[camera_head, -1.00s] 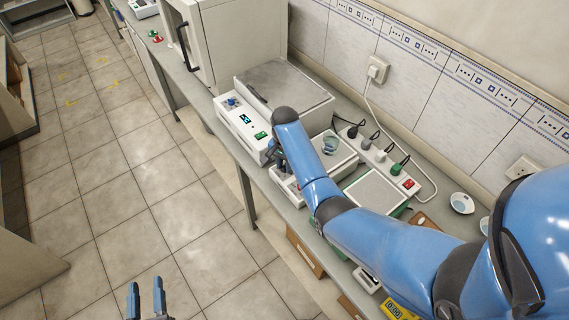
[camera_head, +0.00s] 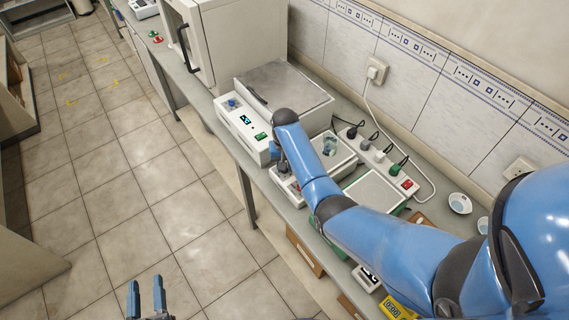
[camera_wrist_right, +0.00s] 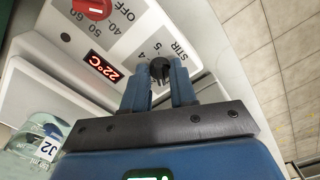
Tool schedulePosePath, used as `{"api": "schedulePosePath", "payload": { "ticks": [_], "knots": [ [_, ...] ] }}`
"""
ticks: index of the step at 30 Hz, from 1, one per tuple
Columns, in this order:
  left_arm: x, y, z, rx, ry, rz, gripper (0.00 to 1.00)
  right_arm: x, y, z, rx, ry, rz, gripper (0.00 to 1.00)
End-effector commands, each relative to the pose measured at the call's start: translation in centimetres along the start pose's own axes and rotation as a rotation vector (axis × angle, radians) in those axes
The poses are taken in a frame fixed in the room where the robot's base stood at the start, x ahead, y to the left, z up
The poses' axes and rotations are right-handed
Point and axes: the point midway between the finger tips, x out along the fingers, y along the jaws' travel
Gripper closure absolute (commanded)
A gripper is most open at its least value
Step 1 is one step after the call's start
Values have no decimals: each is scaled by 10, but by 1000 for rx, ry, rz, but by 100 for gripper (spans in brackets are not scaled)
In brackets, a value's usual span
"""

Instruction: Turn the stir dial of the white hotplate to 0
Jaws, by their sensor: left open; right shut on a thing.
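The white hotplate (camera_head: 346,167) stands on the bench under my right arm, with a glass beaker (camera_head: 329,146) on its top. In the right wrist view its front panel (camera_wrist_right: 153,28) shows a red heat dial (camera_wrist_right: 92,8), a red display reading 22°C (camera_wrist_right: 102,68) and the black stir dial (camera_wrist_right: 159,68). My right gripper (camera_wrist_right: 160,80) is shut on the stir dial, one finger on each side. The marks 4, 5 and STIR show beside the dial; its pointer and the 0 mark cannot be made out. My left gripper (camera_head: 147,297) is open and empty over the floor.
A power strip (camera_head: 376,152) with plugs lies behind, and a flat white-topped device (camera_head: 375,192) stands to the right. Floor in front is clear.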

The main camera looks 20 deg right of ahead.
Motion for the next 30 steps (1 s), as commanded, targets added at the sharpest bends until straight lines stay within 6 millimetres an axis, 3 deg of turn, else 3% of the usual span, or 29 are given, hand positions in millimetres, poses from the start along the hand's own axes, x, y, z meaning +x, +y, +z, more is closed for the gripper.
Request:
{"api": "schedulePosePath", "payload": {
  "ticks": [30],
  "knots": [
    [0, 0, -11, 0, 0, 0, 57, -1, 1, -2, -933, 3, 1, 100]
  ]
}}
